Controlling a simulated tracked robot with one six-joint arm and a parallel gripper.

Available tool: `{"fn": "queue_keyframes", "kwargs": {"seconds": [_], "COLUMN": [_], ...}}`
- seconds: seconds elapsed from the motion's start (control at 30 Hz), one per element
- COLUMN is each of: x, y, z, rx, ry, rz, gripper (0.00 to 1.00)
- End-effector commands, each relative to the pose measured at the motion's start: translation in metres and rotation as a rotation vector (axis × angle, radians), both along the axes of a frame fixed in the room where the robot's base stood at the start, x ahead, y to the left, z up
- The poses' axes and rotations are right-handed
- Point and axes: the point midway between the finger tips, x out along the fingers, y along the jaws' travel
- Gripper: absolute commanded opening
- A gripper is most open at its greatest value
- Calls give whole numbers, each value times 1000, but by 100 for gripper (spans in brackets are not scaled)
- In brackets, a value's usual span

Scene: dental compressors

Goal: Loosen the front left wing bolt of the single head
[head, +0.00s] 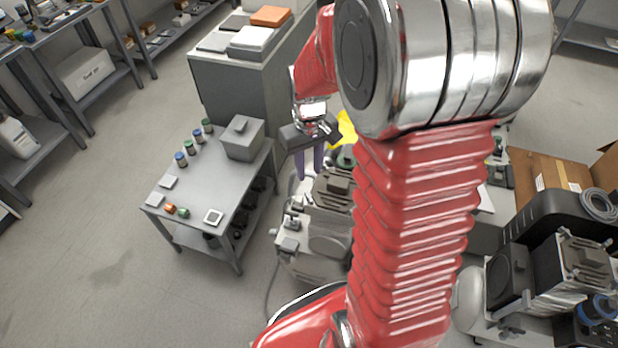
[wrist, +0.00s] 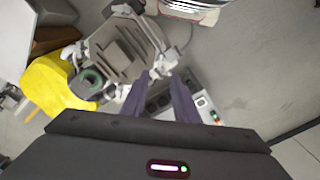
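My gripper (head: 309,172) hangs over the grey compressor (head: 322,228), its two dark purple fingers pointing down. In the wrist view my gripper (wrist: 160,80) is open, with a clear gap between its fingertips. The grey single head (wrist: 118,52) lies just beyond the fingers, with a ribbed top. A pale wing bolt (wrist: 163,64) at one corner of the head shows just ahead of the fingertips, roughly in line with the gap; I cannot tell whether they touch. Another pale bolt (wrist: 72,51) sits at the opposite side. My arm hides part of the compressor in the head view.
A yellow object (wrist: 48,82) and a dark round part with a green ring (wrist: 89,82) stand close beside the head. A grey cart (head: 190,205) with small items is at left. Another compressor (head: 565,275) is at right. Open floor (head: 90,220) lies left of the cart.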

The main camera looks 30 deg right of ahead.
Motion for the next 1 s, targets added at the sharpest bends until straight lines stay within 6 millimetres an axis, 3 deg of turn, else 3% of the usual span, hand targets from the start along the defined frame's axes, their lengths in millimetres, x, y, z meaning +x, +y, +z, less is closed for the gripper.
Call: {"fn": "queue_keyframes", "kwargs": {"seconds": [0.1,0.3,0.93,1.0], "x": [1,0,0,-10], "y": [0,0,0,2], "z": [17,27,27,20], "rx": [-1,0,0,5], "ry": [-3,1,2,23], "rz": [0,0,-26,-56], "gripper": [27,27,27,27]}}
